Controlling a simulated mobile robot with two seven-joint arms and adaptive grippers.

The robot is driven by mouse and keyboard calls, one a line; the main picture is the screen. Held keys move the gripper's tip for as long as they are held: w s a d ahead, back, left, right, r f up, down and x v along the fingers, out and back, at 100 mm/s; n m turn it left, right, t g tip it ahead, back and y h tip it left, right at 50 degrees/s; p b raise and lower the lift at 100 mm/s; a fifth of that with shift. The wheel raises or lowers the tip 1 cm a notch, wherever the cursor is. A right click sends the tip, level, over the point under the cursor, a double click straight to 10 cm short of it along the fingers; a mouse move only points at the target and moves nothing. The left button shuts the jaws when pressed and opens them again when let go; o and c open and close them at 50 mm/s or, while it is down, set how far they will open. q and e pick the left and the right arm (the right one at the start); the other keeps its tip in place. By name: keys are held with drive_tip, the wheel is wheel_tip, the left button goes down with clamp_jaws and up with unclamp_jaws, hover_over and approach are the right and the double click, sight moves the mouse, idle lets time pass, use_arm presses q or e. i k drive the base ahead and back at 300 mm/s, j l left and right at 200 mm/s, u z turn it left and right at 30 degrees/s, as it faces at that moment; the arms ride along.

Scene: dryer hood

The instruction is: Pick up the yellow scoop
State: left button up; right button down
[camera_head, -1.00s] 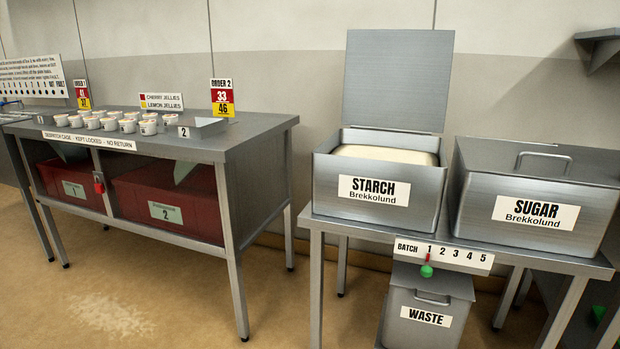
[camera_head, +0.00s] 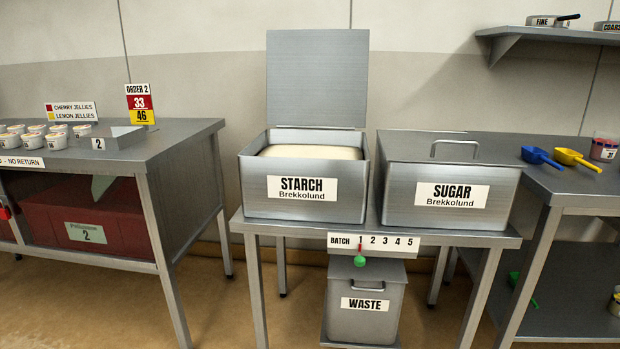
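The yellow scoop (camera_head: 577,159) lies on the metal table at the right, its handle pointing toward the lower right. A blue scoop (camera_head: 541,157) lies just to its left, apart from it. Neither of my grippers shows in the head view.
The open starch bin (camera_head: 303,208) and the lidded sugar bin (camera_head: 447,209) stand on a middle table. A labelled tub (camera_head: 603,149) stands right of the yellow scoop. A wall shelf (camera_head: 550,33) hangs above. A waste bin (camera_head: 364,322) stands below the bins. A green scoop (camera_head: 515,280) lies on the lower shelf.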

sight(566, 156)
drive_tip(key=z, duration=1.35)
drive_tip(key=i+l, duration=0.15)
drive_tip(key=l, duration=0.15)
drive_tip(key=z, duration=0.05)
